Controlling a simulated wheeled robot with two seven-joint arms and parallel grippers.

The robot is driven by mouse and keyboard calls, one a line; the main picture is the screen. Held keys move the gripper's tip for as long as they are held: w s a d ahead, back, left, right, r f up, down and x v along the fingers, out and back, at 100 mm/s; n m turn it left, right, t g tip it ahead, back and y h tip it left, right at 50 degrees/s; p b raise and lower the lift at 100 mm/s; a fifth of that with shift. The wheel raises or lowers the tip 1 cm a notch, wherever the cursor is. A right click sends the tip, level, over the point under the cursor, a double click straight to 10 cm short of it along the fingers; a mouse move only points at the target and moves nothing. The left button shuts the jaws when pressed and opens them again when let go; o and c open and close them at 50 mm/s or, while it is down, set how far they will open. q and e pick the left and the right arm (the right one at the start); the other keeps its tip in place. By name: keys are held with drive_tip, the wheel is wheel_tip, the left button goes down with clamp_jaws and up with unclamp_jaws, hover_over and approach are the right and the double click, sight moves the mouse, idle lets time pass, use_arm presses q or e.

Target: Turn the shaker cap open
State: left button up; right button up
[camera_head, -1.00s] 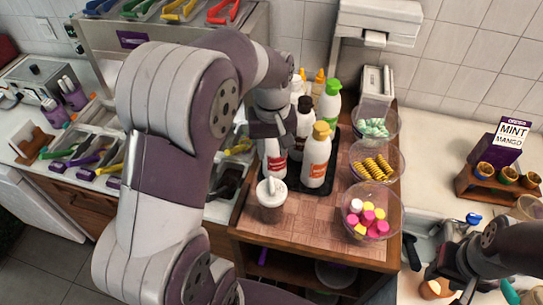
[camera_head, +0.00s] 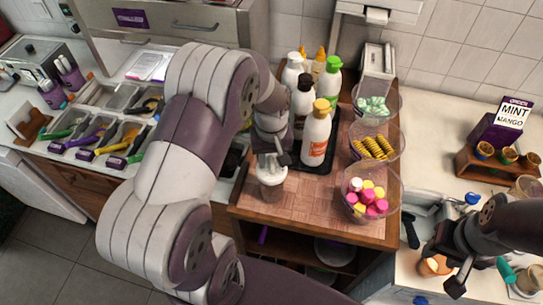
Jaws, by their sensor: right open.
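The shaker (camera_head: 271,190), with a brownish body and a white cap (camera_head: 271,175), stands upright near the left front of the wooden cart top. My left gripper (camera_head: 272,160) is right at the cap from above. Its fingers overlap the cap's top in the picture, and I cannot tell whether they grip it. My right gripper (camera_head: 462,268) is open at the lower right, over the counter and well away from the shaker.
Several bottles, including a yellow-capped one (camera_head: 316,135), stand on a black tray (camera_head: 318,166) just behind the shaker. Clear bowls of mints (camera_head: 374,107), yellow spirals (camera_head: 373,147) and colourful candies (camera_head: 367,198) line the cart's right side. The cart's front middle is clear.

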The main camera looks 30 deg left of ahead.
sight(272, 161)
use_arm(q)
clamp_jaws()
drive_tip(key=shift+n, duration=0.4)
unclamp_jaws()
drive_tip(key=shift+w+r, duration=0.1)
drive_tip(key=shift+r, duration=0.3)
wheel_tip(272, 161, up, 6)
drive_tip(key=shift+r+b, duration=0.1)
drive_tip(key=shift+b, duration=0.75)
wheel_tip(272, 161, up, 6)
drive_tip(key=shift+f+p, duration=0.15)
drive_tip(key=shift+p, duration=0.8)
